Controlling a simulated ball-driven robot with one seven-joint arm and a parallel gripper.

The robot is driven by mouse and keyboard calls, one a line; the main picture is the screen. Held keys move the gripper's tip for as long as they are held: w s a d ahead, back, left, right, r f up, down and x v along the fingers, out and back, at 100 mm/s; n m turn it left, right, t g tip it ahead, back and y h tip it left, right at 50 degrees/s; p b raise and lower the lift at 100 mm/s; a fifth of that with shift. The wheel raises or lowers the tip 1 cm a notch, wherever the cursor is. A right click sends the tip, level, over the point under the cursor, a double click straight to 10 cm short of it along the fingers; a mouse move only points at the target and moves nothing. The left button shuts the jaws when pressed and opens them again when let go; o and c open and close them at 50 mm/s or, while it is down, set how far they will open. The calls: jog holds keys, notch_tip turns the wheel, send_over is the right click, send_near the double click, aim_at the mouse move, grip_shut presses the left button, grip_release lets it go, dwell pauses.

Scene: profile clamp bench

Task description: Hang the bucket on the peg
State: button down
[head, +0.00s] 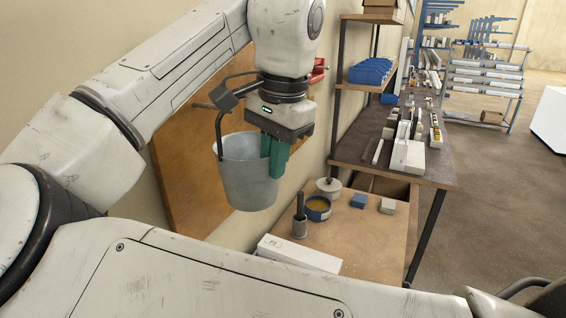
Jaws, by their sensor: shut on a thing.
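The grey metal bucket (240,178) hangs upright in the air in front of the wooden wall board. My gripper (274,160), with green fingers, points down at the bucket's right side. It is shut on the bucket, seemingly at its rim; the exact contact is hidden. The bucket is apart from the peg.
The wooden board (172,165) is on the wall behind the bucket. Below right is a low bench (370,235) with a blue-rimmed tin (318,208), a dark-handled tool in a cup (299,222), small blocks and a white box (298,255). A shelf unit (400,155) stands behind.

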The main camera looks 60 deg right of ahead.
jog(key=shift+w+a+f+b, duration=0.15)
jog(key=shift+w+b, duration=0.2)
jog(key=shift+w, duration=1.5)
jog(key=shift+w+f+p, duration=0.3)
jog(key=shift+w+f, duration=0.25)
jog(key=shift+f, duration=0.1)
jog(key=c, duration=1.2)
grip_release()
jog(key=r, duration=0.3)
jog(key=s+r, duration=0.1)
jog(key=r, duration=0.6)
jog(key=shift+s+a+r+b, duration=0.1)
jog(key=shift+s+r+b, duration=0.1)
jog(key=shift+r+b, duration=0.15)
